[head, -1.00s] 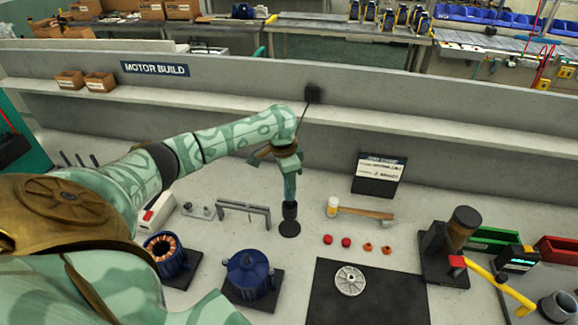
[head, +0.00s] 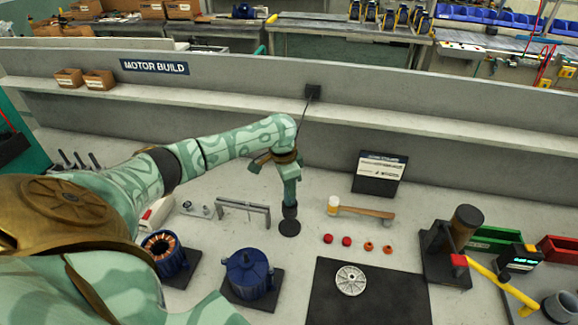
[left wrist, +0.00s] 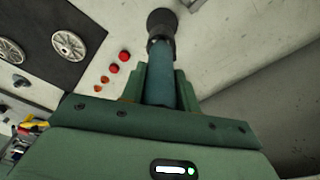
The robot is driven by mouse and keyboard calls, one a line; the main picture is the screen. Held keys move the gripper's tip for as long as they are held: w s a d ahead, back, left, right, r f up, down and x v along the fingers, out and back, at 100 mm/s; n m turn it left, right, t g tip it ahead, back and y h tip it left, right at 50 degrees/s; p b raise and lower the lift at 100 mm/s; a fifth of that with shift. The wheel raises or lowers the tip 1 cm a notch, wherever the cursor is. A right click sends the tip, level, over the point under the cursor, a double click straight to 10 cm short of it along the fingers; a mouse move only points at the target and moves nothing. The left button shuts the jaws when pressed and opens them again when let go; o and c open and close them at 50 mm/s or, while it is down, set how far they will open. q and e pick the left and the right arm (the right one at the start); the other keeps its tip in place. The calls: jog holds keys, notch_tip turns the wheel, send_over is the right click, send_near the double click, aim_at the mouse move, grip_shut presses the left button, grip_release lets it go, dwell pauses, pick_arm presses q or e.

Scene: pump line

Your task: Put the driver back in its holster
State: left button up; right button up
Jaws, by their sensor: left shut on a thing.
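My left gripper (head: 288,176) is shut on the driver, a slim blue-teal tool held upright, nose down. The driver (left wrist: 160,84) also shows between the fingers in the left wrist view. Its lower end meets a black cup on a round black base, which looks like the holster (head: 289,228). The same dark base (left wrist: 161,20) lies at the tool's far end in the left wrist view. I cannot tell how deep the tool sits in it. My right gripper is not in view.
A grey metal bracket (head: 243,213) stands left of the holster, and a wooden-handled mallet (head: 365,211) lies to its right. Red and orange caps (head: 347,241) lie in front right. A blue motor housing (head: 247,273) and a black mat (head: 385,300) are nearer.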

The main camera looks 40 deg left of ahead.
pick_arm(q)
jog(key=shift+f+b, duration=1.05)
jog(key=shift+f, duration=1.6)
jog(key=o, duration=1.4)
notch_tip(320, 180, up, 6)
jog(key=p, duration=0.7)
